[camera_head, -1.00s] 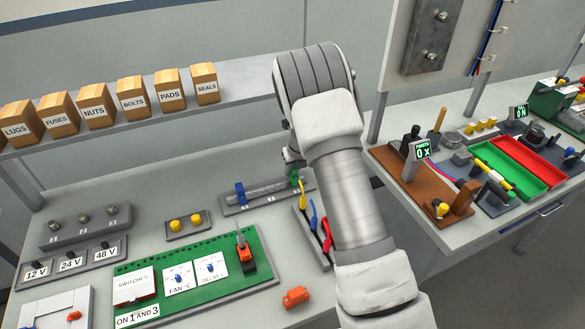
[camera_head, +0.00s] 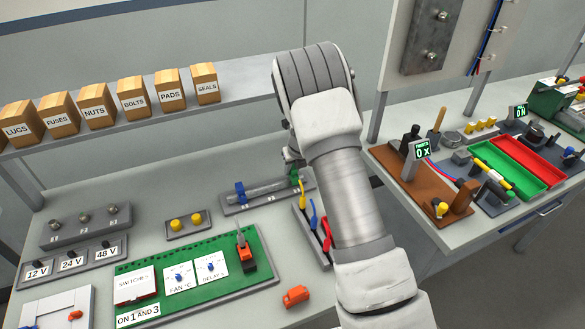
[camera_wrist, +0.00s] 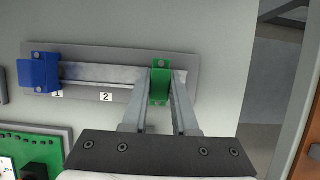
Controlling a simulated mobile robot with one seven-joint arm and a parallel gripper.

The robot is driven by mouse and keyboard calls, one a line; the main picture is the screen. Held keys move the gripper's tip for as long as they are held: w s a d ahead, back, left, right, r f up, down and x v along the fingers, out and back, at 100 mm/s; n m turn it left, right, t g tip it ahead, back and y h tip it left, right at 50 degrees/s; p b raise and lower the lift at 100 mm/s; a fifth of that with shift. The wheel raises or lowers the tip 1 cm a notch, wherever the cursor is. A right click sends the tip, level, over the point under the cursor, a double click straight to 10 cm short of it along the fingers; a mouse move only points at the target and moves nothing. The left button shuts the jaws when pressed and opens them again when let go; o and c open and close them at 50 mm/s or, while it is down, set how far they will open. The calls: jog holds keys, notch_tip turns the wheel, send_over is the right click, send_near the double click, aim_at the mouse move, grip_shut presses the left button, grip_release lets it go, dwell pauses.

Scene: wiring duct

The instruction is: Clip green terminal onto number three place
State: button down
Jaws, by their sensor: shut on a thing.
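The green terminal (camera_wrist: 160,82) is between the fingers of my gripper (camera_wrist: 161,105) in the wrist view, over the right part of the rail (camera_wrist: 105,73). It also shows in the head view (camera_head: 294,175), beside my arm. A blue terminal (camera_wrist: 39,73) is on the rail at the left end, by the label 1; the head view shows it too (camera_head: 240,192). The label 2 (camera_wrist: 106,97) lies to its right. I cannot tell whether the green terminal is seated on the rail.
A green board (camera_head: 190,275) with switches lies in front. An orange part (camera_head: 296,296) lies loose on the table.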

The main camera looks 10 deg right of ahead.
jog(key=shift+f+b, duration=0.55)
jog(key=shift+f, duration=0.4)
jog(key=c, duration=0.6)
grip_release()
jog(key=shift+r, duration=0.15)
jog(key=p+v, duration=0.1)
jog(key=v, duration=1.6)
jog(key=shift+p, duration=0.3)
jog(key=shift+r, duration=0.1)
